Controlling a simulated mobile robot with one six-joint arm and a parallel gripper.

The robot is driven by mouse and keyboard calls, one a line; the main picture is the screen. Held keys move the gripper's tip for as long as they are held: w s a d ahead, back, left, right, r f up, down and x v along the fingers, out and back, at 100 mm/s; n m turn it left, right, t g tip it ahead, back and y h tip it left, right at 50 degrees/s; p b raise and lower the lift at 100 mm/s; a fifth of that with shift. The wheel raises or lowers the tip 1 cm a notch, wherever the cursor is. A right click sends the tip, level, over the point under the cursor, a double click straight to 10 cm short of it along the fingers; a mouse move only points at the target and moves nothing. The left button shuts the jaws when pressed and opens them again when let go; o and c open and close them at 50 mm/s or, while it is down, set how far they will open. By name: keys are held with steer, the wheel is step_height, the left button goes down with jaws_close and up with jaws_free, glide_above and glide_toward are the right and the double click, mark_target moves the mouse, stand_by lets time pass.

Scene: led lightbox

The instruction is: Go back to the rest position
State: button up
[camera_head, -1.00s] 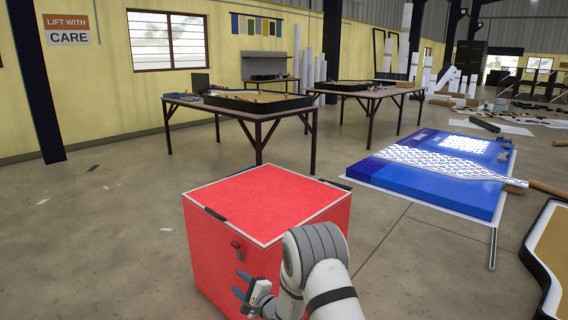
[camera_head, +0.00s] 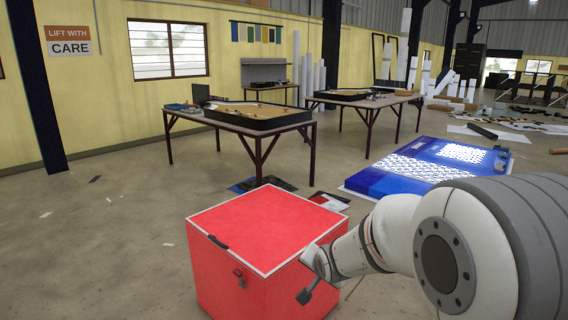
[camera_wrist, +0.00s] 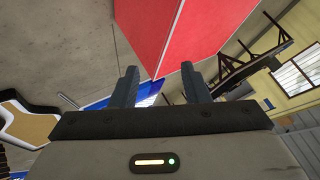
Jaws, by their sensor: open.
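My gripper (camera_wrist: 160,85) shows in the wrist view with its two dark fingers apart and nothing between them. In the head view my arm reaches in from the right, and the gripper end (camera_head: 308,290) is dark and small beside the front right of the red box. The red box (camera_head: 262,228) stands closed on the floor with white edging around its lid and a latch on its front. In the wrist view the red box (camera_wrist: 185,30) is seen tilted, beyond the fingertips and apart from them.
A table (camera_head: 240,127) with a black-rimmed tray stands behind the box, and a second table (camera_head: 365,102) stands farther right. A blue panel (camera_head: 410,170) with white patterning lies on the floor at right. The floor at left is largely clear.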

steer(key=s+d+r+n+g+p, duration=0.2)
steer(key=s+r+p, duration=0.1)
steer(key=s, duration=0.6)
steer(key=s+d+r+n+g+p, duration=0.2)
steer(key=s+r, duration=0.4)
steer(key=s, duration=0.3)
steer(key=s+d+r+n+g+h+p, duration=0.1)
steer(key=s+d+r+n+g+p, duration=0.1)
steer(key=s, duration=0.7)
step_height(320, 180, up, 3)
steer(key=shift+s+d+f+n+p, duration=0.2)
steer(key=shift+d+n+p, duration=0.2)
steer(key=shift+d+p, duration=0.3)
steer(key=shift+a, duration=0.1)
